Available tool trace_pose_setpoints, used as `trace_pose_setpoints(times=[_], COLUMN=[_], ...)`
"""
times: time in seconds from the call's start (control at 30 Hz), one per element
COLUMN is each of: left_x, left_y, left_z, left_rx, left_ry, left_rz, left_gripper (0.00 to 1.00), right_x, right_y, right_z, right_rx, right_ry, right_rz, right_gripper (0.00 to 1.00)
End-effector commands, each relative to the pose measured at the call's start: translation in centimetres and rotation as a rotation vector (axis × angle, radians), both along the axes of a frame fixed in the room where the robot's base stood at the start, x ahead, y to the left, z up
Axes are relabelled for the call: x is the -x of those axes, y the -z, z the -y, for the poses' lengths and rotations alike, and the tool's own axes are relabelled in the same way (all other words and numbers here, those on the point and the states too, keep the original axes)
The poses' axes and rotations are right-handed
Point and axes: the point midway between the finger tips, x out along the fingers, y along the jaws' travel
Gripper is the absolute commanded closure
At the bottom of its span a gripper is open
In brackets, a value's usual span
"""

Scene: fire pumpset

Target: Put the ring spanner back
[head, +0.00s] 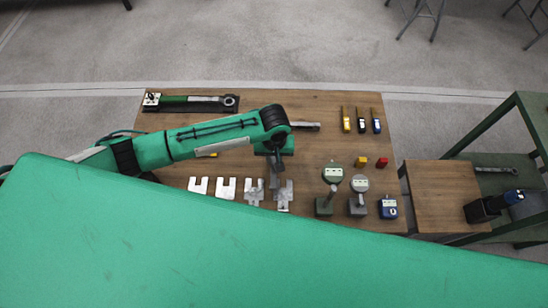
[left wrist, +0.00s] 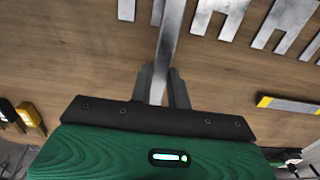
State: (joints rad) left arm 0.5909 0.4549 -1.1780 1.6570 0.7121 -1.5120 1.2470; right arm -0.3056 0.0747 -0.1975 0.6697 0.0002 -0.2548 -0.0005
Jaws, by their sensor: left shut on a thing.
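My left gripper (head: 274,170) is over the wooden table, above the row of metal plates, pointing down. In the left wrist view its two dark fingers (left wrist: 163,88) are shut on a narrow grey metal bar (left wrist: 172,38), which looks like the shank of the ring spanner. The bar runs out of the top of that view, so its far end is hidden there. In the head view only a short grey piece shows below the gripper. A grey spanner-like tool (head: 496,170) lies on the green shelf at the right. My right gripper is not in view.
Slotted metal plates (head: 226,188) lie near the gripper. A black tray (head: 231,103) with a green-handled wrench is at the back left. Yellow, black and blue pens or tools (head: 361,120) and gauges (head: 333,174) stand to the right. A small wooden side table (head: 440,190) adjoins.

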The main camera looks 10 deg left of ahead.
Motion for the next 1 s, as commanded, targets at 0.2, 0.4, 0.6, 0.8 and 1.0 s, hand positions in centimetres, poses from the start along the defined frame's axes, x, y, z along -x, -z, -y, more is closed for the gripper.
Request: trace_pose_setpoints(times=[0.2,0.4,0.6,0.8,1.0], left_x=[-0.1,0.0,-0.1,0.0,0.0], left_y=[1.0,1.1,1.6,1.9,1.9], left_z=[0.0,0.0,0.0,0.0,0.0], left_rx=[0.001,0.001,0.000,0.000,0.000], left_ry=[0.000,0.000,-0.001,0.000,0.000], left_rz=[0.002,0.002,0.002,0.002,0.002], left_gripper=[1.00,1.00,1.00,0.60,0.60], right_x=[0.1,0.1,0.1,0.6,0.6], right_y=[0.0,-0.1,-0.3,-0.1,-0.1], right_z=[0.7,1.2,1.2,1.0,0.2], right_rx=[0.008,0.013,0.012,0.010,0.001], right_ry=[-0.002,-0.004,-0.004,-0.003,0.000], right_rz=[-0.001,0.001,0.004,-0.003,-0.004], right_gripper=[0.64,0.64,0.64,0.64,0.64])
